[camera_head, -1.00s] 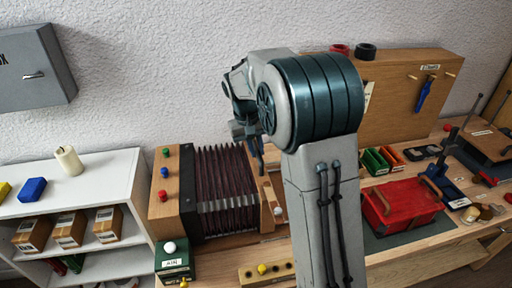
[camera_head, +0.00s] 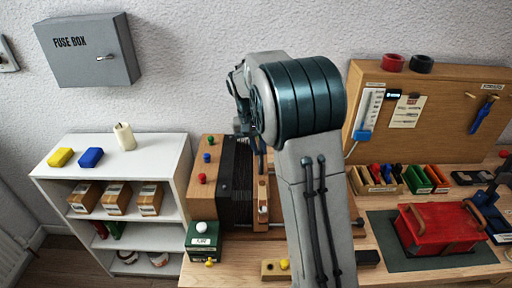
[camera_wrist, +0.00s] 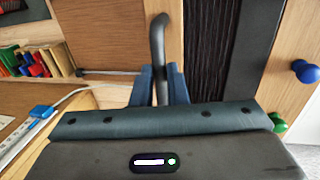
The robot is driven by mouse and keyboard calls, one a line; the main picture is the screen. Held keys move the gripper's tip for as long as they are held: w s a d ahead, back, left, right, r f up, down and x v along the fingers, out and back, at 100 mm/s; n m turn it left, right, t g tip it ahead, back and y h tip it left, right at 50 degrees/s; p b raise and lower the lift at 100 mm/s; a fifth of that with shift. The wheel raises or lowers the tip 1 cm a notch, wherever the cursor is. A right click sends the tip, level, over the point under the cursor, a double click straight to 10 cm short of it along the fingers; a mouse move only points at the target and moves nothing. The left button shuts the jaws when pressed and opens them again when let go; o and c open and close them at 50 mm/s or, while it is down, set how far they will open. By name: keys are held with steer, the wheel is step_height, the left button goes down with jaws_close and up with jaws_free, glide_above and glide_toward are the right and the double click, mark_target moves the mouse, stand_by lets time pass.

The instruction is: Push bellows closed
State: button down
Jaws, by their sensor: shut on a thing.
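The bellows (camera_head: 241,180) is a dark pleated block, now squeezed into a narrow band between a fixed wooden end (camera_head: 206,178) at left and a moving wooden board (camera_head: 262,188) at right. Its dark pleats (camera_wrist: 211,50) also show in the wrist view, right of the board. My gripper (camera_wrist: 160,88) is shut on a dark bent handle (camera_wrist: 157,38) on that board. In the head view my gripper is mostly hidden behind my arm, at the board's upper part. I cannot tell whether the folds touch fully.
A green box (camera_head: 203,240) with a white knob stands in front of the bellows. A white shelf (camera_head: 150,165) is at left. A red case (camera_head: 440,228) sits on a mat at right.

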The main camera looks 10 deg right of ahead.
steer(key=shift+w+a+r, duration=0.1)
steer(key=shift+a, duration=0.1)
steer(key=c, duration=1.5)
jaws_free()
steer(key=shift+c, duration=0.2)
steer(key=shift+o, duration=0.5)
steer(key=shift+a, duration=0.15)
step_height(320, 180, up, 14)
steer(key=a, duration=0.2)
steer(key=shift+w+a+f+b, duration=0.25)
steer(key=shift+w+b, duration=0.05)
steer(key=shift+b, duration=0.15)
